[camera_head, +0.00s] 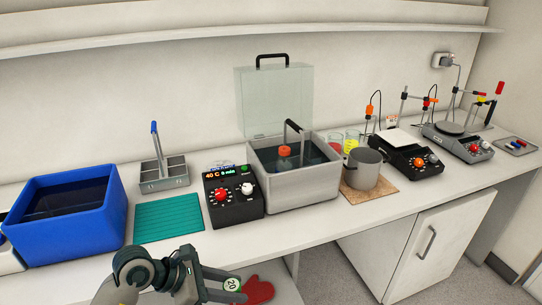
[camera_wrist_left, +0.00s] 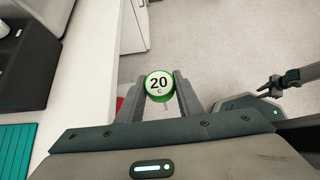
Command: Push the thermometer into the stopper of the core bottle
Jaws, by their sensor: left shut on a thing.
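My left gripper (camera_head: 226,288) is at the lower middle of the head view, in front of the counter edge. It is shut on the thermometer (camera_head: 232,284), which has a round white dial with a green rim marked 20 C. In the left wrist view the dial (camera_wrist_left: 158,86) sits between the two fingertips (camera_wrist_left: 157,96); its stem is mostly hidden. What looks like the core bottle, with an orange-red top (camera_head: 284,150), stands inside the grey water bath (camera_head: 293,190), well away from the gripper. Its stopper detail is too small to tell.
The bath's clear lid (camera_head: 275,100) stands open behind it. A control box (camera_head: 233,208), green mat (camera_head: 168,219), blue tub (camera_head: 112,215) and metal rack (camera_head: 163,182) lie to the left. A pot (camera_head: 363,172) and stirrers stand right. A red mitt (camera_head: 258,291) hangs near the gripper.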

